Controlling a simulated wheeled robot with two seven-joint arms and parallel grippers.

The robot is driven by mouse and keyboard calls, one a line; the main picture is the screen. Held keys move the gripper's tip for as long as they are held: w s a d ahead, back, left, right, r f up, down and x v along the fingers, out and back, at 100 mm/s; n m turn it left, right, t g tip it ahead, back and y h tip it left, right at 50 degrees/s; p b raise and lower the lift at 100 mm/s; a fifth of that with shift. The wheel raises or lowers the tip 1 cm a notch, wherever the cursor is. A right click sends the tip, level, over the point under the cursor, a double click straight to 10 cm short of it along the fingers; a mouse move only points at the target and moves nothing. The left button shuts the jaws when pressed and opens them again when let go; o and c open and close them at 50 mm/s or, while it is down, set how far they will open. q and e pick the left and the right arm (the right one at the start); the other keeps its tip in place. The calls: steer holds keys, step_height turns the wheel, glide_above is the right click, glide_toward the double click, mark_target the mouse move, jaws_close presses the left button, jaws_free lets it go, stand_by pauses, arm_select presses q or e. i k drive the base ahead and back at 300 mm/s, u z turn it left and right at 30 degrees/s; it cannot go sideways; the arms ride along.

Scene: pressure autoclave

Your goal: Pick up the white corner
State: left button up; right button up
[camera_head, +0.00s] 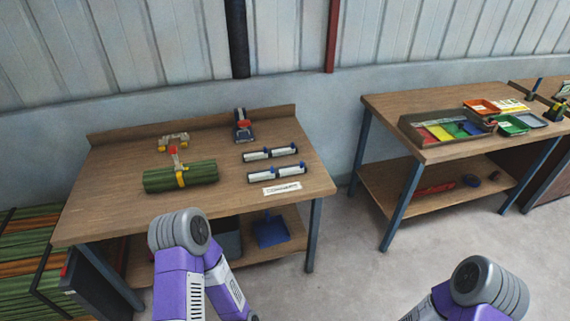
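I cannot make out a thing that is clearly a white corner. White or partly white things lie on the left wooden table (115,205): two white bars with dark and blue ends, a rear one (270,153) and a front one (276,172), and a flat white label with dark lettering (282,188). A small yellowish-white piece (173,140) lies behind the green bundle. Only purple and grey links of my two arms show, at the bottom. Neither gripper is in view.
A strapped green bundle (200,177) and a blue-red device (242,125) are on the left table. The right table (385,105) holds a tray of coloured pieces (404,128) and small red and green bins. Open floor (345,270) lies between the tables.

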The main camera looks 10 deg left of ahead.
mark_target(270, 175)
steer(key=u, duration=0.45)
steer(key=i, duration=0.85)
steer(key=u, duration=0.75)
